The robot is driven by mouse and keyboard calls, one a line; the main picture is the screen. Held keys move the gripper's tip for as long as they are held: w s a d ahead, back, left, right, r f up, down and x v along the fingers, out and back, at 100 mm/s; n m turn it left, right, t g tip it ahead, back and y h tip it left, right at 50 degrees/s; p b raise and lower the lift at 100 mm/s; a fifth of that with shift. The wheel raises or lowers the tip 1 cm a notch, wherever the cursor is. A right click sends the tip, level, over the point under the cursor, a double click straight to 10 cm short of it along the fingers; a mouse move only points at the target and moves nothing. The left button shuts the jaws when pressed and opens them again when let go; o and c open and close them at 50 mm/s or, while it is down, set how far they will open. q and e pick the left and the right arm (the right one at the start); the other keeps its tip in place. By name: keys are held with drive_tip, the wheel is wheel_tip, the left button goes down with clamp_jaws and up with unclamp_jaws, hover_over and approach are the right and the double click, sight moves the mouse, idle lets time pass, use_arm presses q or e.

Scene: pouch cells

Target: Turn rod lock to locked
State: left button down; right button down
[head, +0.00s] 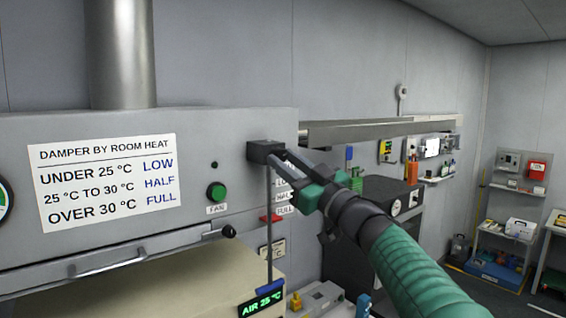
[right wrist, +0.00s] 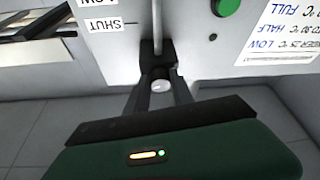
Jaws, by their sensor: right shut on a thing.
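The rod lock (head: 262,150) is a small black block on the grey front panel, at the top of a thin upright damper rod (head: 269,235). My right gripper (head: 277,158) reaches in from the lower right and is shut on the rod lock. In the right wrist view, the two dark fingers of my right gripper (right wrist: 158,80) close around a small pale round knob (right wrist: 161,86) of the lock, just in front of its black block (right wrist: 152,47). The fingers hide much of the lock, and I cannot tell its turn position. My left gripper is not in view.
Labels including HALF and FULL stand beside the rod, with a red tab (head: 270,218) near FULL. A green button (head: 216,192) and a handle bar (head: 150,252) are left of the rod. A sign (head: 105,180) lists damper settings; a display (head: 262,302) reads AIR 25 °C.

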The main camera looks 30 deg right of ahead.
drive_tip(key=n+y, duration=0.1)
drive_tip(key=n, duration=0.1)
drive_tip(key=n+g+y, duration=0.1)
drive_tip(key=n, duration=0.2)
drive_tip(key=shift+d+y+p, duration=0.2)
drive_tip(key=shift+y+p, duration=0.15)
drive_tip(key=shift+y, duration=0.05)
drive_tip(key=n+g, duration=0.1)
drive_tip(key=n, duration=0.1)
drive_tip(key=n+g+y+p, duration=0.1)
drive_tip(key=n, duration=0.2)
drive_tip(key=shift+d+r, duration=0.1)
drive_tip(key=shift+r, duration=0.05)
drive_tip(key=n+g, duration=0.1)
drive_tip(key=n, duration=0.1)
drive_tip(key=n+g+y+p, duration=0.1)
drive_tip(key=n, duration=0.2)
drive_tip(key=shift+d+n+p, duration=0.1)
drive_tip(key=shift+n+p, duration=0.2)
drive_tip(key=shift+w+n+g, duration=0.1)
drive_tip(key=shift+n+g, duration=0.2)
drive_tip(key=shift+n, duration=0.5)
drive_tip(key=c, duration=1.5)
unclamp_jaws()
drive_tip(key=o, duration=0.4)
drive_tip(key=shift+s, duration=0.25)
drive_tip(key=shift+r, duration=0.15)
